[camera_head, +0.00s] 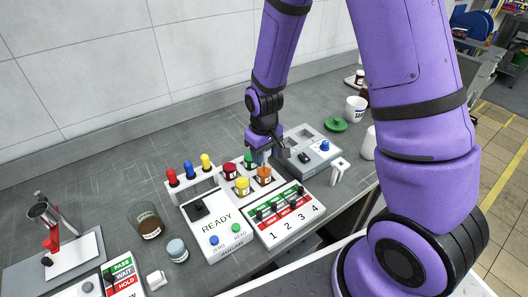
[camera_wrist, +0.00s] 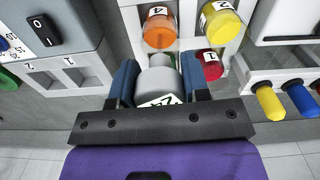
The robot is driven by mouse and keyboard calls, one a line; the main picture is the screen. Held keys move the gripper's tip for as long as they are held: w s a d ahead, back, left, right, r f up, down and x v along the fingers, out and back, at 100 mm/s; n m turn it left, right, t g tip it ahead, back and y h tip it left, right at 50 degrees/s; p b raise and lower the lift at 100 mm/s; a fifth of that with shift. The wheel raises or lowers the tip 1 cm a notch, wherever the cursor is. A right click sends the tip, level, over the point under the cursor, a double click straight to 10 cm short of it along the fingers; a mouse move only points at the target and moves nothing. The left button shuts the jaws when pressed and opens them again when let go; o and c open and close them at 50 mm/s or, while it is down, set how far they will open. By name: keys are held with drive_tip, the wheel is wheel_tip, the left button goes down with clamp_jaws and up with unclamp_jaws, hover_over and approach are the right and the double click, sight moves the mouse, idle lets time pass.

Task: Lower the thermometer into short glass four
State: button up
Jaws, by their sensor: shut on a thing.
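My gripper (camera_head: 262,154) is over the back of the group of small coloured glasses. In the wrist view my gripper (camera_wrist: 160,62) has its two blue fingers shut on a grey rounded body with a black-marked white label, taken as the thermometer (camera_wrist: 164,82). Its lower end is hidden, so I cannot tell whether it is inside a glass. The orange glass marked 4 (camera_wrist: 159,29) stands just beyond the fingers and also shows in the head view (camera_head: 264,176). Near it are the yellow glass marked 2 (camera_wrist: 220,22), the red glass (camera_wrist: 212,66) and a green glass (camera_head: 249,160).
A grey box with a blue knob (camera_head: 316,157) is to the right. A stand with red, blue and yellow knobs (camera_head: 190,182) is to the left.

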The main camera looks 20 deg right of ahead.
drive_tip(key=o, duration=1.5)
drive_tip(key=shift+r, duration=3.05)
